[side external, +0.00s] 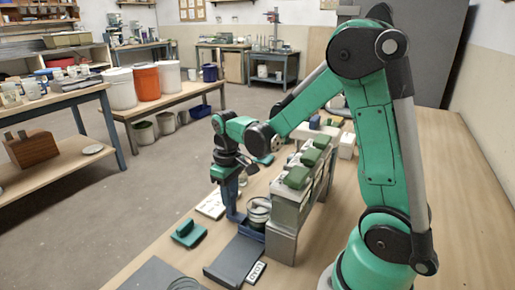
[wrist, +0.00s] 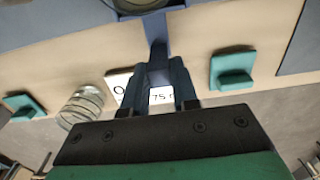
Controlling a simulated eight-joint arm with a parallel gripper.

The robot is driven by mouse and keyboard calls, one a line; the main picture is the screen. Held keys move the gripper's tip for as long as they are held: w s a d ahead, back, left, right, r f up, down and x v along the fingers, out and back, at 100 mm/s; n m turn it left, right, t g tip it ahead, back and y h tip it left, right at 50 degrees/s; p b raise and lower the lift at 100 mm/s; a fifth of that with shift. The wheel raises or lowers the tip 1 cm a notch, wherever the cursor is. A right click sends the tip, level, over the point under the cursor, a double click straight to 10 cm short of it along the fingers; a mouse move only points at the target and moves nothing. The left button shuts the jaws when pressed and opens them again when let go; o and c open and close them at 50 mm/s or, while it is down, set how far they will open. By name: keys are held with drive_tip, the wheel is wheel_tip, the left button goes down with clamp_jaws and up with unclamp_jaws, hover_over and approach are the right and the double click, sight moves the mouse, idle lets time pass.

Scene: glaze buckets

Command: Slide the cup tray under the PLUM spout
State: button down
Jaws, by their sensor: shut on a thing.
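The blue cup tray (side external: 251,232) sits on the bench beside the row of dispensers, just beyond the dark LOAD plate, with a glass-like cup (side external: 258,211) on it. My gripper (side external: 232,213) points down at the tray's left side. In the wrist view its fingers (wrist: 159,92) are closed around the tray's blue handle bar (wrist: 157,34), and the cup (wrist: 138,4) is cut off at the top edge. The dispensers (side external: 292,207) have green tops and stand in a row on a grey stand. Their spouts are hidden, and I cannot read which one is PLUM.
The dark LOAD plate (side external: 235,262) lies at the front. A green block (side external: 188,233) and a white card (side external: 212,205) lie left of the tray. The bench edge is close on the left.

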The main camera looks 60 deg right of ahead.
drive_tip(key=shift+d, duration=4.7)
drive_tip(key=shift+d, duration=1.85)
drive_tip(key=c, duration=0.8)
unclamp_jaws()
drive_tip(key=shift+o, duration=0.2)
wheel_tip(320, 180, up, 7)
